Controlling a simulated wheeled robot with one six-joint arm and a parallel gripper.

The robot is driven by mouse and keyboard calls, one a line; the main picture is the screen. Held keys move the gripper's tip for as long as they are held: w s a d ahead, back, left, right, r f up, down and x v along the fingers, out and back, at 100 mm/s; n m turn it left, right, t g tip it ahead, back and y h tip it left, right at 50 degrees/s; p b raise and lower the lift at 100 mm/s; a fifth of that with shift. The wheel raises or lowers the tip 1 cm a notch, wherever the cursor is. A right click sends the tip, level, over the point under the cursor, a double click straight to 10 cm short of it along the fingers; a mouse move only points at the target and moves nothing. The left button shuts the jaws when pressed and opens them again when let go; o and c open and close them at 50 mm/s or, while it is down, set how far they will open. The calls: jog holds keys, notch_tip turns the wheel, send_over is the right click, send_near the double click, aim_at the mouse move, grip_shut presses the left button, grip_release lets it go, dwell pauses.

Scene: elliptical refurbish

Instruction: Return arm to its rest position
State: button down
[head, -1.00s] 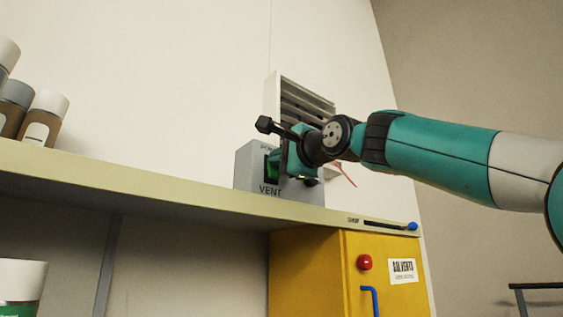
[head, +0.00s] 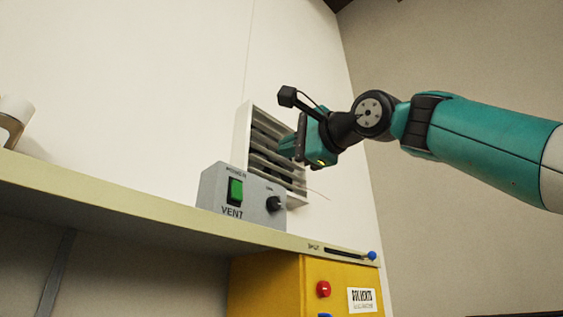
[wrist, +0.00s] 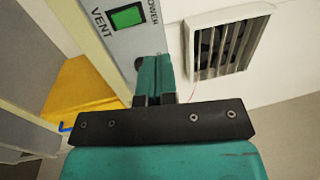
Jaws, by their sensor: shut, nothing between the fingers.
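My gripper (head: 290,150) is raised above and behind the grey vent box in the head view, in front of the wall grille. Its fingers are shut and empty. In the wrist view the closed teal fingers (wrist: 154,75) point toward the vent box, apart from it as far as I can tell. My arm reaches in from the right. The grey vent box (head: 210,195) stands on the shelf, with a lit green power switch (head: 235,191) and a black knob (head: 273,204). The box also shows in the wrist view (wrist: 135,40).
A slatted wall grille (head: 243,140) is right behind my gripper. The shelf (head: 130,205) has a slider with a blue knob (head: 372,256). Below is a yellow solvents cabinet (head: 265,285) with a red button (head: 323,289). The right side looks open.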

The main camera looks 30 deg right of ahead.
dwell(0.6)
jog(key=w+a+f+n+g+b, duration=0.1)
jog(key=a+f+n+g+b, duration=0.15)
jog(key=f, duration=0.95)
jog(key=w+a+f+n+g+b, duration=0.1)
jog(key=f+n+g, duration=0.25)
jog(key=f, duration=0.75)
jog(key=w+a+f+n+g+b, duration=0.2)
jog(key=f+n+g, duration=0.1)
jog(key=f, duration=0.9)
jog(key=s+f+n+g+h+b, duration=0.1)
jog(key=s+f+n+g, duration=0.2)
jog(key=s+f, duration=0.4)
jog(key=s+a+f+n+g+b, duration=0.1)
jog(key=s+f+n+g, duration=0.2)
jog(key=f, duration=1.2)
jog(key=s+f+n+g+h+b, duration=0.1)
jog(key=s+f+n+g+b, duration=0.1)
jog(key=s+f+n, duration=0.4)
jog(key=s+f+g, duration=0.1)
jog(key=s+f, duration=0.4)
jog(key=shift+a+f+g+h, duration=0.2)
jog(key=shift+a+g+h, duration=0.05)
jog(key=shift+g+h, duration=0.05)
jog(key=shift+w, duration=0.1)
